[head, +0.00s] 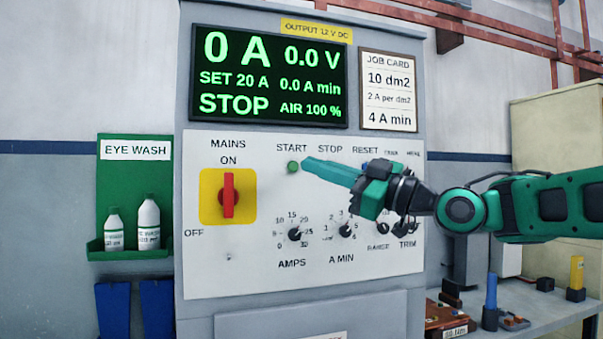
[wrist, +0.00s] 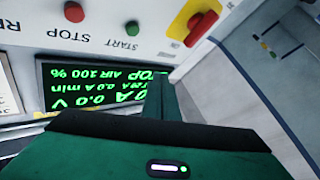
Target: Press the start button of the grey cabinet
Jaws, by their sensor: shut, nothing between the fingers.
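The grey cabinet (head: 305,20) stands in front of me with a white control panel (head: 215,270). The green start button (head: 293,167) sits under the label START; it also shows in the wrist view (wrist: 132,28). My gripper (head: 306,167) is shut and empty. In the head view its tip appears just right of the start button, pointing left; I cannot tell whether it touches. The gripper covers the spots below STOP and RESET in the head view. The red stop button (wrist: 74,12) shows in the wrist view. The display (head: 268,75) reads STOP, 0 A and 0.0 V.
Left of START is the red mains switch (head: 228,195) on a yellow plate, its handle upright. Below are the AMPS knob (head: 295,234) and A MIN knob (head: 345,231). A job card (head: 389,91) hangs upper right. An eye wash shelf (head: 130,253) is at left, a bench (head: 545,310) at right.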

